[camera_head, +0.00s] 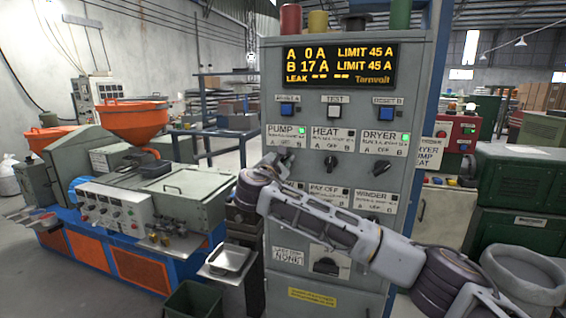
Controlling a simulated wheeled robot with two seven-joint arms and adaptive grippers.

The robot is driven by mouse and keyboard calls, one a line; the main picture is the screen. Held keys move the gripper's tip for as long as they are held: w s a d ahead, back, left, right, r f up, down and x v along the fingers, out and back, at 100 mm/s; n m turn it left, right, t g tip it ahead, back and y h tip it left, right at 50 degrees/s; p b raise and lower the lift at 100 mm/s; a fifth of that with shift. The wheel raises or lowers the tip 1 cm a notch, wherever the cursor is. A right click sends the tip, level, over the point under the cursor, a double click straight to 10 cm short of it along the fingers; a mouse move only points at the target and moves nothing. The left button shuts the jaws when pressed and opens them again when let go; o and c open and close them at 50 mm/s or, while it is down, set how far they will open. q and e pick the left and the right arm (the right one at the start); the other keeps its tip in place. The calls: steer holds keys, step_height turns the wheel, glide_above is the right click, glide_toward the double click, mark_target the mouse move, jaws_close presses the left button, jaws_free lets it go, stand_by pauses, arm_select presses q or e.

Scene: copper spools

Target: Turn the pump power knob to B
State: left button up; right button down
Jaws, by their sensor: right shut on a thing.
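The grey control cabinet (333,123) stands upright in the middle, with rows of labelled knobs. The PUMP label (281,132) is at the upper left of the knob rows, with a green lamp lit beside it. My right arm comes in from the lower right across the lower panel. My right gripper (283,160) is at the pump knob's place below that label, shut on the knob. The gripper mostly hides the knob, so I cannot tell its pointer direction. My left gripper is not in view.
The HEAT knob (331,161) and DRYER knob (382,166) sit to the right of the pump. The display (340,66) reads A 0 A, B 17 A. An extruder with an orange hopper (133,118) stands left; green machinery (515,235) stands right.

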steer(key=c, duration=1.5)
jaws_free()
steer(key=shift+o, duration=0.2)
steer(key=v, duration=1.2)
